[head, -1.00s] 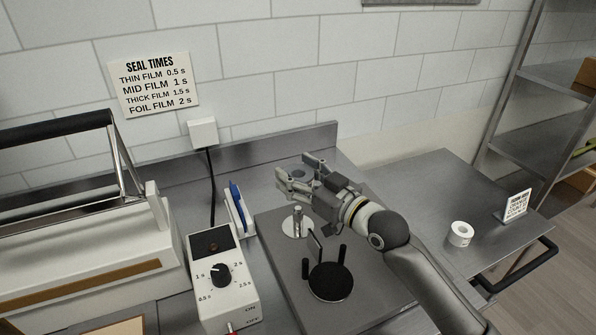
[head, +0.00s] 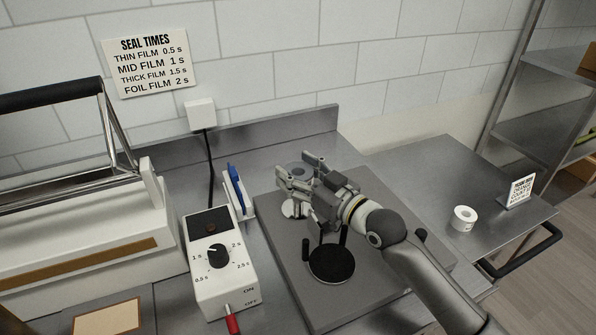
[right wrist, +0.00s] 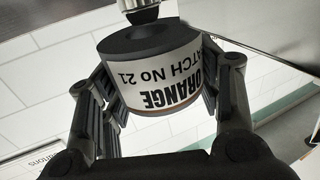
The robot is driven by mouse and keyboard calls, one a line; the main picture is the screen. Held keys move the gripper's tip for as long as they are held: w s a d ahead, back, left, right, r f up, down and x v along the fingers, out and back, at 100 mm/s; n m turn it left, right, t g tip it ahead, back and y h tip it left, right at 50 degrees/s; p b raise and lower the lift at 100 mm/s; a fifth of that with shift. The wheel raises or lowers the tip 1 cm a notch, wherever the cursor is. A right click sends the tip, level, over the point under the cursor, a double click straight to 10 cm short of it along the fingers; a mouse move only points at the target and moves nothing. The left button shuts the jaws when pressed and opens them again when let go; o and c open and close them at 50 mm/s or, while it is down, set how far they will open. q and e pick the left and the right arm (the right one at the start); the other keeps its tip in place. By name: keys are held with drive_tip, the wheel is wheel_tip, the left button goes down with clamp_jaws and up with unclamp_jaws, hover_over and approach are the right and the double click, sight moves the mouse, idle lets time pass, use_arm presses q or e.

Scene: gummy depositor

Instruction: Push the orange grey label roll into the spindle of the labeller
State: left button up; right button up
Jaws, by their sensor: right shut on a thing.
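My right gripper (head: 298,168) is shut on the orange grey label roll (right wrist: 150,65), a dark grey roll with a white label reading ORANGE, BATCH No 21. In the head view the roll's grey round face (head: 302,170) shows between the fingers. The labeller (head: 290,255) is a grey plate on the bench. Its metal spindle base (head: 290,209) shows just below the gripper, and the gripper partly hides the spindle. In the right wrist view a silver spindle tip (right wrist: 140,10) is close to the roll's end face. I cannot tell whether it enters the hole. My left gripper is out of view.
A black disc with upright pegs (head: 331,264) stands on the labeller. A timer box (head: 222,268), a blue-and-white holder (head: 239,190) and a sealer (head: 80,240) stand to the left. A white roll (head: 464,219) and small sign (head: 520,190) are on the right bench, otherwise mostly clear.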

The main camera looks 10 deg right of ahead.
drive_tip(key=shift+f+b, duration=0.85)
drive_tip(key=shift+f, duration=0.35)
drive_tip(key=shift+s, duration=0.1)
drive_tip(key=shift+r+p, duration=0.15)
drive_tip(key=shift+p, duration=0.3)
drive_tip(key=shift+f, duration=0.25)
